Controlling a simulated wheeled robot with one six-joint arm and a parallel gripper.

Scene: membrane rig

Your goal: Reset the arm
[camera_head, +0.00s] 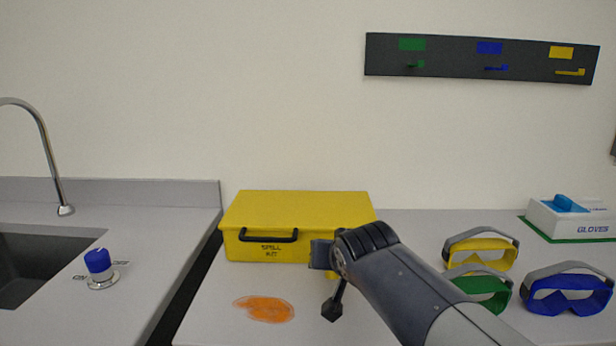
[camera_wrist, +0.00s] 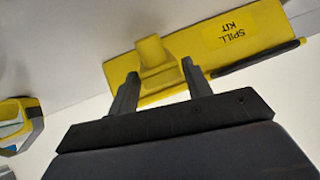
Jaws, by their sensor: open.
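My gripper (camera_head: 327,283) is in front of the right part of the yellow spill kit box (camera_head: 300,207) in the head view. Its jaws are open. In the wrist view, my gripper (camera_wrist: 160,68) has its two dark fingers spread apart, with a yellow projecting part (camera_wrist: 154,52) of the spill kit (camera_wrist: 270,22) showing between them. I cannot tell whether the fingers touch it. The box looks closed, with its black handle (camera_head: 268,238) on the front. My arm hides the box's lower right front.
An orange spill (camera_head: 263,309) lies on the counter before the box. Yellow goggles (camera_head: 482,252), green goggles (camera_head: 485,291) and blue goggles (camera_head: 567,296) lie right, near a glove box (camera_head: 575,222). A hook board (camera_head: 450,62) hangs above. A blue knob (camera_head: 98,262) is left.

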